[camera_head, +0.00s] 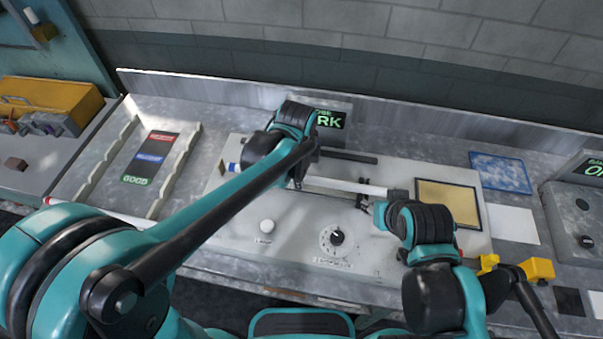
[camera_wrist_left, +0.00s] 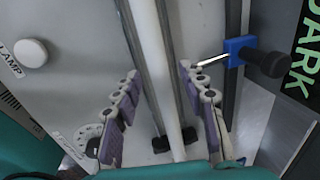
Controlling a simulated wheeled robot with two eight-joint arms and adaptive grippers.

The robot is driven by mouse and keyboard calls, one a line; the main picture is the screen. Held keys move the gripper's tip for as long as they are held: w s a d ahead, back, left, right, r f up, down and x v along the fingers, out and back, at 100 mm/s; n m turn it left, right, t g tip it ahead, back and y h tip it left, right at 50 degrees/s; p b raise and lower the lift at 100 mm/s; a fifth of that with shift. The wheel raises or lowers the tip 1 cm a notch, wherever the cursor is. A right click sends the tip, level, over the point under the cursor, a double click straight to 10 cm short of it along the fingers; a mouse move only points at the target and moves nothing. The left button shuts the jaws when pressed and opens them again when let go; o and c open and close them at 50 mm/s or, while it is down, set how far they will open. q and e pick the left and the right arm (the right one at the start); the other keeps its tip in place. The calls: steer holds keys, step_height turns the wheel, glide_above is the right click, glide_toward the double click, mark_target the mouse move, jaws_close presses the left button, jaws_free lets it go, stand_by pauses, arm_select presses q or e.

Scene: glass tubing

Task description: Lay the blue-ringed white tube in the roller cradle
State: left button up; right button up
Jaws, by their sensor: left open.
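A white tube (camera_head: 345,187) lies across the middle of the grey bench unit in the head view. In the left wrist view the tube (camera_wrist_left: 155,60) runs lengthwise between two grey rods of the roller cradle (camera_wrist_left: 132,45) and appears to lie along them. In the head view my left arm hides part of the cradle. My right gripper (camera_head: 368,205) is near the tube's right end; its fingers are too small to read.
A blue clamp with a black knob (camera_wrist_left: 240,50) stands beside the cradle. A knob dial (camera_head: 337,238) and white lamp button (camera_head: 267,227) are in front. A slotted tray with coloured labels (camera_head: 148,158) is at left. A tan pad (camera_head: 448,203) lies at right.

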arm_select(q)
step_height(320, 180, up, 11)
steer(key=s+p, duration=0.2)
steer(key=p, duration=0.1)
steer(key=shift+s+a, duration=0.15)
steer(key=shift+a, duration=0.1)
arm_select(e)
step_height(320, 180, up, 3)
steer(key=shift+r, duration=0.2)
arm_select(q)
steer(key=s+a+f+n+t, duration=0.1)
steer(key=s+a+n+t, duration=0.1)
steer(key=s+a+n, duration=0.3)
steer(key=s+a+f+n+t, duration=0.2)
steer(key=s+a+n, duration=0.3)
steer(key=a+n, duration=0.7)
steer(key=n+t, duration=0.1)
steer(key=n, duration=0.2)
steer(key=shift+s+a, duration=0.15)
step_height(320, 180, down, 6)
steer(key=b, duration=0.6)
arm_select(e)
step_height(320, 180, down, 6)
steer(key=shift+f, duration=0.1)
arm_select(q)
steer(key=shift+r, duration=0.25)
arm_select(e)
steer(key=shift+r, duration=0.3)
